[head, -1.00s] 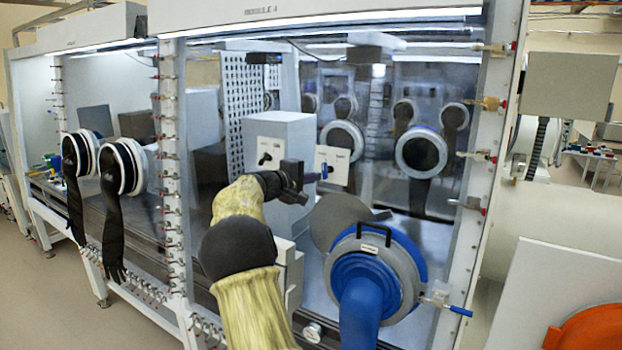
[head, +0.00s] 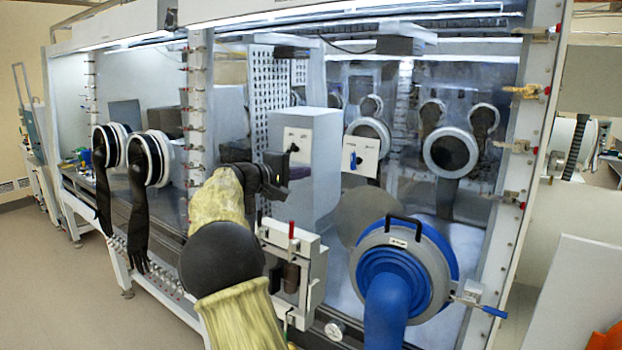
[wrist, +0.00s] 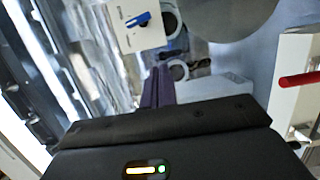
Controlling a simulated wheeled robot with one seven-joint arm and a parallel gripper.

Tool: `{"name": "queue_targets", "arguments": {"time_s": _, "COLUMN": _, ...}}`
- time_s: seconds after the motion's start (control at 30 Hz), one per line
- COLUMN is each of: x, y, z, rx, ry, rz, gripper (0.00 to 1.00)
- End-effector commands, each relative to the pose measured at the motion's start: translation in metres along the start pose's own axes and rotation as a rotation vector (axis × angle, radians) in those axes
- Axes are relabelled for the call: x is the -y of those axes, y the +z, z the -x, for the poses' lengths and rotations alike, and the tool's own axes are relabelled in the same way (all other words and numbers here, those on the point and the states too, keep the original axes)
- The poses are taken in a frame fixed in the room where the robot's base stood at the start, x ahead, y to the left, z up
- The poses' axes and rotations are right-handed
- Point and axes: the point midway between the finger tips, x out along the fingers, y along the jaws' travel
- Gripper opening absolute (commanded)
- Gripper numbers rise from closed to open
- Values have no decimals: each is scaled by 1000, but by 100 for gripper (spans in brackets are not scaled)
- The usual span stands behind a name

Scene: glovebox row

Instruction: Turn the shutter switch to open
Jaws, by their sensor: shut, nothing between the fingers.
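A white switch plate with a blue handle (head: 353,160) stands inside the glovebox, right of the grey box. The handle looks roughly upright in the head view. The blue handle also shows in the wrist view (wrist: 138,20), slanted in that picture. A second plate with a black knob (head: 293,148) is on the grey box. The labels are too small to read, so I cannot tell by name which is the shutter switch. My gripper (head: 299,172) is to the left of the blue handle and apart from it. Its purple fingers (wrist: 158,86) are shut and empty.
A blue round port (head: 400,270) with a black handle and a blue hose stands at right. Black gloves (head: 138,215) hang at left.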

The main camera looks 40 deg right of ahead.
Motion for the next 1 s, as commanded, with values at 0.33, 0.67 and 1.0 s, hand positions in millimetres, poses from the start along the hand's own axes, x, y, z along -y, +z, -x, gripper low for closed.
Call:
{"name": "queue_targets", "arguments": {"time_s": 0.33, "x": 0, "y": -1, "z": 6, "rx": -3, "ry": -1, "rz": 0, "gripper": 6}}
{"name": "queue_targets", "arguments": {"time_s": 0.67, "x": 71, "y": 10, "z": 20, "rx": -80, "ry": -258, "rz": 2, "gripper": 33}}
{"name": "queue_targets", "arguments": {"time_s": 1.0, "x": 227, "y": 60, "z": 133, "rx": -237, "ry": -851, "rz": -44, "gripper": 33}}
